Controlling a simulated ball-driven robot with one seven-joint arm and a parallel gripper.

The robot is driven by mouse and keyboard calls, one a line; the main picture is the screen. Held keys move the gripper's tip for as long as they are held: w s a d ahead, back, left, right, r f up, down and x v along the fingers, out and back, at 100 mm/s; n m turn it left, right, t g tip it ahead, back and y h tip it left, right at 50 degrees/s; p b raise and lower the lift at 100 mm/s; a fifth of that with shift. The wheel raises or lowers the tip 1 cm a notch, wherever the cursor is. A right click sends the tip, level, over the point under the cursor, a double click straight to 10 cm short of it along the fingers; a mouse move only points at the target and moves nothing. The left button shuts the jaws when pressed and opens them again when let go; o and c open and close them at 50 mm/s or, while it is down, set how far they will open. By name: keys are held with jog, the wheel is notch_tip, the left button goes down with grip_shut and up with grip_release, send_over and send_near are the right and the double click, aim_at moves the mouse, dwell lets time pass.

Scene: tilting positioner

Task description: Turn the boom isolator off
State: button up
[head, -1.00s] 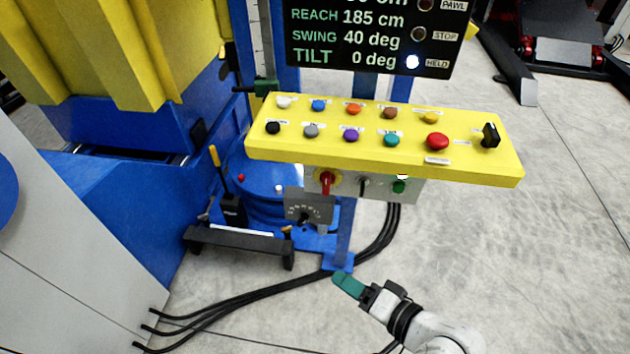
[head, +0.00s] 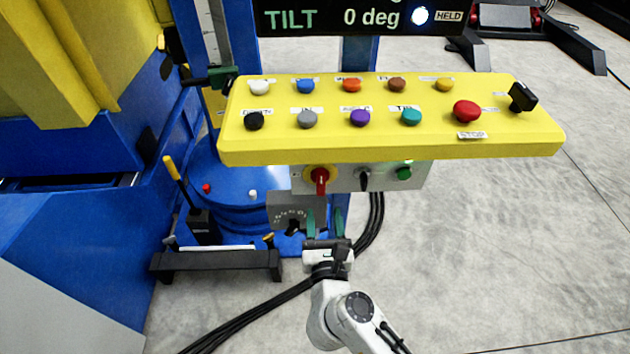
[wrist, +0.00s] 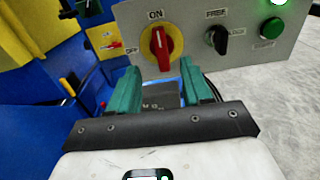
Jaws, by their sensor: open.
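A red rotary handle on a yellow disc, the isolator (head: 320,180), sits on a grey panel under the yellow console. It also shows in the wrist view (wrist: 159,44), with ON above it and OFF to its left. Its handle stands upright, toward ON. My gripper (head: 325,218) is open and empty, its two green fingers pointing up just below the isolator in the head view. In the wrist view my gripper (wrist: 165,85) has its fingers apart, with the isolator beyond and above them. No contact with the handle shows.
On the same panel are a black FREE/LOCK switch (head: 364,179) and a green button (head: 404,173). The yellow console (head: 390,150) overhangs it with several buttons. A grey dial box (head: 285,208) sits close left of my gripper. Open floor (head: 500,250) lies right.

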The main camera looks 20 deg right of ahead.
aim_at(321, 181)
jog(key=x, duration=1)
jog(key=shift+w+d, duration=0.1)
jog(key=shift+w, duration=0.1)
jog(key=shift+c, duration=0.3)
jog(key=shift+r, duration=0.1)
grip_shut()
